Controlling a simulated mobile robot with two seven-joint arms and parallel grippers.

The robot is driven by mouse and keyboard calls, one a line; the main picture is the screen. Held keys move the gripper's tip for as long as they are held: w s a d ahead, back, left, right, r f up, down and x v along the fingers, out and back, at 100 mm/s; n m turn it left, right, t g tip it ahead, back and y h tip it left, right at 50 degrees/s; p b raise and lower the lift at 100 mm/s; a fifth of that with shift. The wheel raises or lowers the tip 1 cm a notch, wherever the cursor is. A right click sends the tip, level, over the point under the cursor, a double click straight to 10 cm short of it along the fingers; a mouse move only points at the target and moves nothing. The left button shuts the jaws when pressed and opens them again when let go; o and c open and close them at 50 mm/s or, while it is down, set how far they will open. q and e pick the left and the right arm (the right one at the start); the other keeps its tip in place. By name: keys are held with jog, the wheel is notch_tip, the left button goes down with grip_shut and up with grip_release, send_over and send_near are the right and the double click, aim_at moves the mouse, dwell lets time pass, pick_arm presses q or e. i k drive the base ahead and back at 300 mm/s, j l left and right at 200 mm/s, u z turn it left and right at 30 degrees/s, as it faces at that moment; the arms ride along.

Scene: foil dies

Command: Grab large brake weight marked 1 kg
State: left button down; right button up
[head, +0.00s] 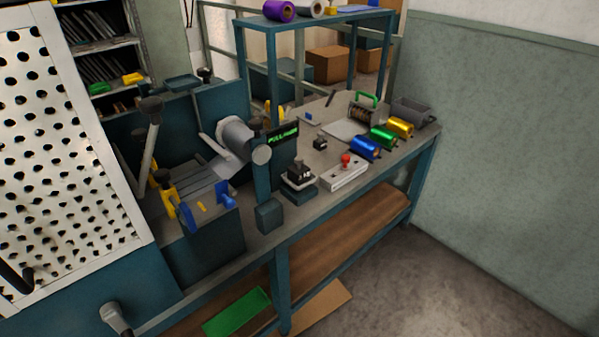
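A dark stepped block (299,172) with small pale marks sits on a teal base near the bench's front edge. A smaller black block (320,144) lies behind it, to the right. Either could be a brake weight, but I cannot read a 1 kg mark on either one. Neither of my grippers can be made out in the head view, and nothing is seen touching these blocks.
Blue (365,148), green (383,137) and gold (401,126) rolls lie beyond. Floor in front is clear.

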aim_at(298, 173)
jog(key=i+l, duration=0.2)
jog(key=i+l+u, duration=0.15)
jog(key=l, duration=0.25)
jog(key=i+l, duration=0.2)
jog(key=l, duration=0.15)
jog(key=i+l+u, duration=0.1)
jog(key=l, duration=0.2)
jog(key=i+l, duration=0.2)
jog(key=l, duration=0.15)
jog(key=i+l+u, duration=0.15)
jog(key=l, duration=0.2)
jog(key=i+l, duration=0.15)
jog(key=l, duration=0.2)
